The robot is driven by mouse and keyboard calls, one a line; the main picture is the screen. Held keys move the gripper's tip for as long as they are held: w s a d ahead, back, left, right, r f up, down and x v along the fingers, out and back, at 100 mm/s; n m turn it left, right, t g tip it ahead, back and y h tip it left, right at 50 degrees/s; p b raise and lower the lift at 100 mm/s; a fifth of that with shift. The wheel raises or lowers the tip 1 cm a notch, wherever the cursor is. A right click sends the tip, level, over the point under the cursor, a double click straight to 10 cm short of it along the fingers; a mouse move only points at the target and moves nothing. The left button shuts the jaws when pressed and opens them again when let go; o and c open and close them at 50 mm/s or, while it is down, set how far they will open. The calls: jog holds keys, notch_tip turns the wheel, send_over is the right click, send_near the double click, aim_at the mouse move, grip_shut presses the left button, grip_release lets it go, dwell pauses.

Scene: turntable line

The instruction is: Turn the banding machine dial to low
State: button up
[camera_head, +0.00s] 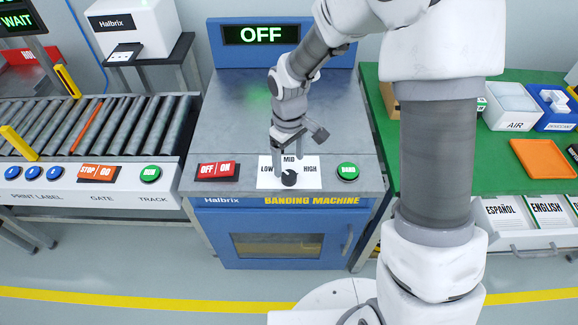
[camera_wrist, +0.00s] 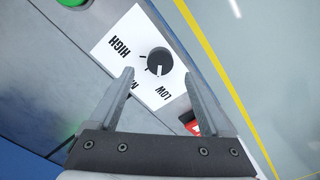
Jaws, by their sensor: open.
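The black dial (camera_head: 289,178) sits on a white plate (camera_head: 262,181) marked LOW, MID and HIGH on the blue and grey banding machine (camera_head: 222,235). The dial (camera_wrist: 159,58) also shows in the wrist view, where its pale pointer line faces the LOW label. My gripper (camera_head: 288,153) is open and empty, just above and behind the dial in the head view. In the wrist view my gripper (camera_wrist: 158,73) has its fingertips spread on either side of the dial's line of sight; I see no contact. The MID label is partly hidden by a finger.
The red OFF/ON switch (camera_head: 218,171) is left of the plate and the green BAND button (camera_head: 347,171) right of it. The machine's display (camera_head: 260,34) reads OFF. A roller conveyor (camera_head: 100,122) stands left, a green table (camera_head: 489,150) with trays right.

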notch_tip(320, 180, up, 12)
jog(key=p, duration=0.2)
jog(key=shift+r, duration=0.25)
notch_tip(320, 180, up, 13)
jog(key=m+t+p, duration=0.3)
jog(key=m, duration=0.1)
send_over(289, 175)
jog(key=s+d, duration=0.7)
jog(key=s+d+r+m+t+p, duration=0.1)
jog(key=s+d+r+m, duration=0.1)
jog(key=s, duration=0.3)
jog(key=s+d+r+m+t+p, duration=0.1)
jog(key=s+d+r+m+p, duration=0.1)
jog(key=s+r, duration=0.3)
jog(key=shift+s+d+m+t, duration=0.3)
jog(key=shift+s+d+m, duration=0.1)
jog(key=shift+s+d, duration=0.35)
jog(key=shift+r, duration=0.1)
jog(key=c, duration=0.5)
